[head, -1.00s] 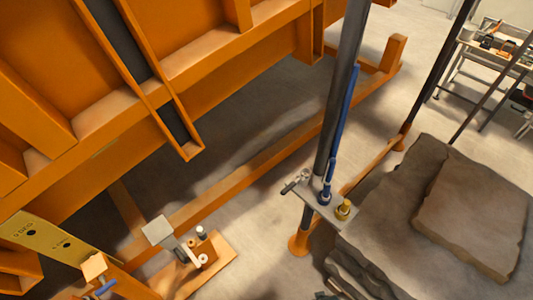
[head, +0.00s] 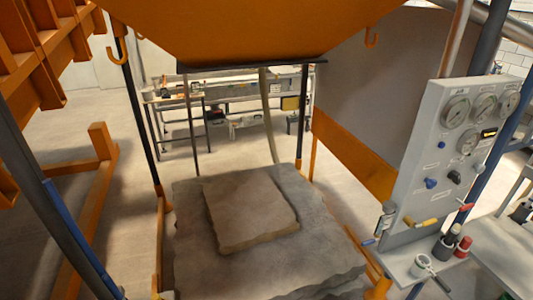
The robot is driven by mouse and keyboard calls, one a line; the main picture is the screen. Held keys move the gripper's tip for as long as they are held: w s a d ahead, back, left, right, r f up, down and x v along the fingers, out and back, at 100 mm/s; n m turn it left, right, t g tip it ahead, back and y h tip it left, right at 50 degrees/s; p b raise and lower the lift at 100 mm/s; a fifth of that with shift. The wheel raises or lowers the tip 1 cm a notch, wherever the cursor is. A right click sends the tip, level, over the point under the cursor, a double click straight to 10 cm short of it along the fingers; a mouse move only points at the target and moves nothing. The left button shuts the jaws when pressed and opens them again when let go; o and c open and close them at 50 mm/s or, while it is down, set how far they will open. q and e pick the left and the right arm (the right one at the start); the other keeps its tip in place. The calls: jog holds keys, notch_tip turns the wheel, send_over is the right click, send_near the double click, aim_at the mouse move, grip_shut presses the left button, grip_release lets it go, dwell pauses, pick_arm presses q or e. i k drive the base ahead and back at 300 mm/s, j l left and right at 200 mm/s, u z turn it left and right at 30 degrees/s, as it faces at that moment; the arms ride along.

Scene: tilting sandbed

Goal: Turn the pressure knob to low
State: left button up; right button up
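A grey control panel (head: 415,165) stands upright at the right of the head view. It carries several round gauges (head: 456,112) near its top. Below them are a blue knob (head: 430,183) and a black knob (head: 454,177). A red-tipped lever (head: 465,207) and a yellow-handled lever (head: 427,222) sit lower down. The labels are too small to read, so I cannot tell which knob is the pressure knob or where it points. Neither of my grippers is in view.
Layered stone slabs (head: 250,205) fill the lower middle. An orange hopper (head: 230,30) hangs above. A workbench (head: 240,90) stands behind; floor at left is partly open.

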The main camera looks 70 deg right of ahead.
aim_at(431, 183)
jog(key=z, duration=3.6)
